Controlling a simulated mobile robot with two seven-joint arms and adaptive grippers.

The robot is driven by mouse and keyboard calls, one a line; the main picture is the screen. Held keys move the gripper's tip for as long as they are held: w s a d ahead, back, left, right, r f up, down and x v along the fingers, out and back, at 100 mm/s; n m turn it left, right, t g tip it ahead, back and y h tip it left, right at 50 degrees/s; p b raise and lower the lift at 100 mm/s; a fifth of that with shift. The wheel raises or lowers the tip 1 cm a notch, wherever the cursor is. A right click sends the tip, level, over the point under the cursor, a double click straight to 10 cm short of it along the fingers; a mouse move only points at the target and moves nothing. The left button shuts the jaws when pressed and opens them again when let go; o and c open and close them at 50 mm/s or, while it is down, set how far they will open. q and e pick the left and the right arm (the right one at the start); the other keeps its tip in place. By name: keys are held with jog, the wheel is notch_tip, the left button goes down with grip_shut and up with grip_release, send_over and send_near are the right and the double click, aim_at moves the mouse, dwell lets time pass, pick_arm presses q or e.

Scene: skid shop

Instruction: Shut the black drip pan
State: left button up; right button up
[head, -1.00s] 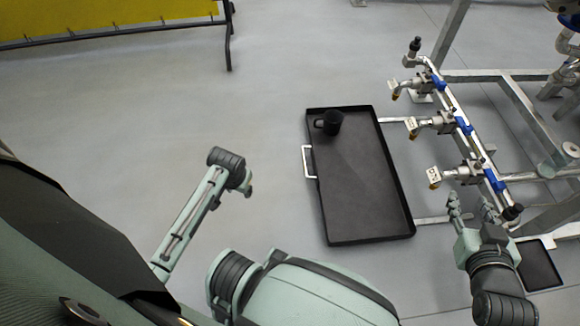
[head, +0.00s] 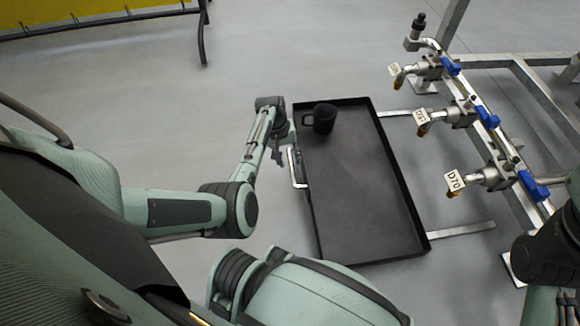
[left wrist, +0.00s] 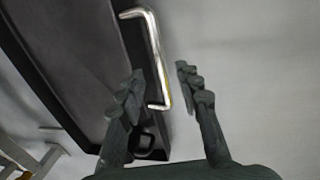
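The black drip pan (head: 360,200) is pulled out on its two rails, left of the pipe rack in the head view. Its silver handle (head: 296,167) is on the left side. A black mug (head: 324,118) stands in the pan's far left corner. My left gripper (head: 282,150) is beside the handle's far end. In the left wrist view, my left gripper (left wrist: 159,75) is open, with the handle (left wrist: 152,50) near and partly between its fingertips, not gripped. The mug also shows in this view (left wrist: 143,140), partly hidden by a finger. My right gripper is not in view.
A metal pipe rack with blue-handled valves (head: 490,117) and tagged taps stands to the right of the pan. A yellow-panelled bench or barrier (head: 90,15) is at the far left. The grey floor (head: 200,110) left of the pan is clear.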

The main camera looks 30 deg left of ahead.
aim_at(291, 166)
pick_arm(q)
jog(key=shift+w+d+f+b, duration=0.15)
jog(key=shift+f+b, duration=0.15)
jog(key=shift+f, duration=0.45)
jog(key=shift+w+f+b, duration=0.1)
jog(key=shift+f+b, duration=0.15)
jog(key=shift+f, duration=0.5)
jog(key=shift+c, duration=0.5)
grip_shut()
